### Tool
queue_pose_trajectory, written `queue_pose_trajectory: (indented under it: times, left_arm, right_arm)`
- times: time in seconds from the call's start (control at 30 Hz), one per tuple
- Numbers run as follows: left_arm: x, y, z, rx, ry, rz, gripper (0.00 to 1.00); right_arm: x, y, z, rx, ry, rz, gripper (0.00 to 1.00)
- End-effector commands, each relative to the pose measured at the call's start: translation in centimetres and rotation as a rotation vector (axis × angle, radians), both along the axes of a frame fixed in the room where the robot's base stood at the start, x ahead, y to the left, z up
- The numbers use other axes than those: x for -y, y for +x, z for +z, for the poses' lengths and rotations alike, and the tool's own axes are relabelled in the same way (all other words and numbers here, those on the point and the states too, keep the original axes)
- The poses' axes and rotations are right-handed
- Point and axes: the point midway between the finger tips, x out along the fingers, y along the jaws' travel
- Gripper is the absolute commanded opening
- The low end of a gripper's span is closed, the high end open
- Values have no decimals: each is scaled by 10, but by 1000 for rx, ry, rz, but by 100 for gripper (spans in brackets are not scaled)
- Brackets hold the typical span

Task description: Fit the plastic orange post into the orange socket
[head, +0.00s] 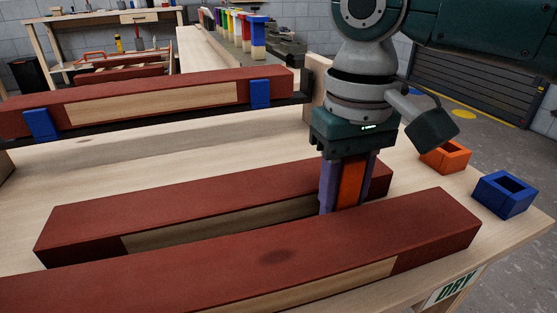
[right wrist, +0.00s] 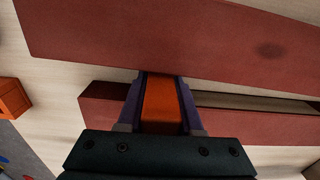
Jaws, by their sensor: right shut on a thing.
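My right gripper (head: 344,203) is shut on the orange post (head: 350,180), which is upright between its purple fingers. The post's lower end is close to the near red batten, and its foot is hidden there in the head view. In the right wrist view the post (right wrist: 161,103) fills the space between the fingers of my gripper (right wrist: 160,82). The orange socket (head: 446,158) is a square, open-topped block on the table, right of and beyond my gripper. It also shows at the left edge of the right wrist view (right wrist: 12,98). My left gripper is not in view.
A near red batten (head: 190,262) and a second one (head: 120,212) lie on the table (head: 190,165) around the post. Another batten (head: 150,95) with blue bands lies behind. A blue socket (head: 504,195) stands right of the orange one, near the table's edge.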

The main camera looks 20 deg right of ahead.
Motion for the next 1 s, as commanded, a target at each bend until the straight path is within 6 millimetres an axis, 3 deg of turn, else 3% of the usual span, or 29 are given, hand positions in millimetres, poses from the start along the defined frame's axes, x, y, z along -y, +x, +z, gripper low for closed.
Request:
queue_pose_trajectory:
  times: [0.27, 0.3, 0.53, 0.83, 1.0]
  left_arm:
    - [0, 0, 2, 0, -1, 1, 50]
    - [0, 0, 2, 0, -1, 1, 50]
    - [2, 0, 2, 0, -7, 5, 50]
    - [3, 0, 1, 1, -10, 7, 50]
    - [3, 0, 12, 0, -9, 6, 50]
  right_arm:
    - [0, 0, -1, -1, 0, -1, 0]
    - [0, 0, -2, 0, 0, -1, 37]
    - [0, 0, -2, 0, 0, -1, 63]
    - [0, 0, 0, 1, 0, 0, 64]
    - [0, 1, 26, 2, 1, -1, 64]
